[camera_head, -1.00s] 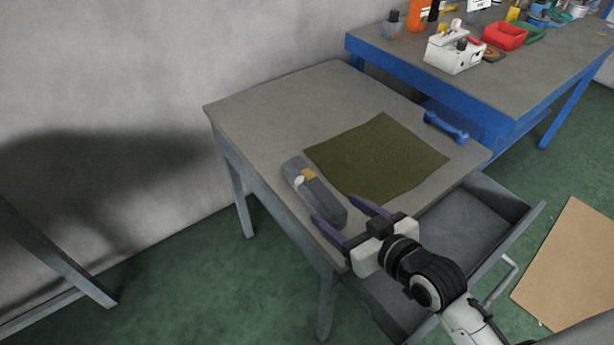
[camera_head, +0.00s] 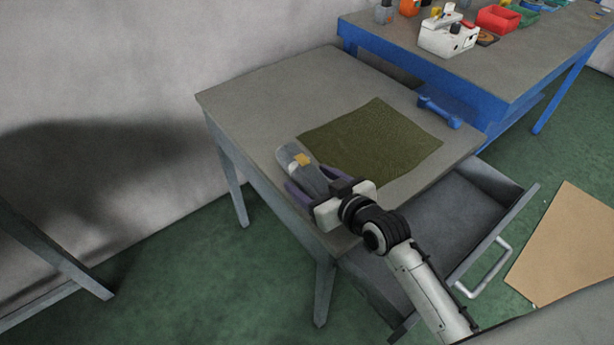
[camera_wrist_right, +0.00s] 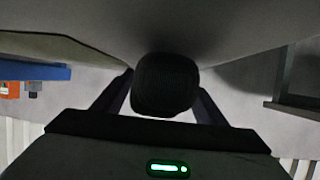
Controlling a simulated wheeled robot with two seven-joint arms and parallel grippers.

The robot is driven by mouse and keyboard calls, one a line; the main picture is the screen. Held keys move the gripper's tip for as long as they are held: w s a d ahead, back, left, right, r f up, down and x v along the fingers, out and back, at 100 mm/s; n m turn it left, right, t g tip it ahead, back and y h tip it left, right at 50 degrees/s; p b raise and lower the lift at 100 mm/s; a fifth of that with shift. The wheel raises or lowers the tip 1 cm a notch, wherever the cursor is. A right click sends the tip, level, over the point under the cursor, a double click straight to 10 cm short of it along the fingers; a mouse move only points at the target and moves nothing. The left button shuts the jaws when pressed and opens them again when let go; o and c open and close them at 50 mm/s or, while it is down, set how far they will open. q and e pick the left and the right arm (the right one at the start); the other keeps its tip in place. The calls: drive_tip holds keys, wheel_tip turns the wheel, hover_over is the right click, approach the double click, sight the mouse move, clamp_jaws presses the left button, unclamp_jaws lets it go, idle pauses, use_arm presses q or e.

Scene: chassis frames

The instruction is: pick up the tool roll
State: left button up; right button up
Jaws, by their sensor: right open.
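The tool roll (camera_head: 296,158) is a grey elongated bundle with a yellow-orange patch. It lies on the grey table beside the left edge of the green mat. My right gripper (camera_head: 312,182) is open, with its purple fingers on either side of the roll's near end. In the right wrist view, the roll's dark rounded end (camera_wrist_right: 165,85) sits between the two open fingers (camera_wrist_right: 163,98). Whether the fingers touch it cannot be told. My left gripper is not in view.
The green mat (camera_head: 375,140) lies flat on the grey table (camera_head: 270,100). A blue dumbbell-shaped item (camera_head: 439,112) lies near the far right edge. An open drawer (camera_head: 462,225) juts out under the table. A blue workbench (camera_head: 480,70) holds a white caddy (camera_head: 447,36) and a red bin (camera_head: 497,19).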

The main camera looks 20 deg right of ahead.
drive_tip(key=c, duration=1.4)
drive_tip(key=shift+r, duration=0.2)
drive_tip(key=shift+c, duration=0.8)
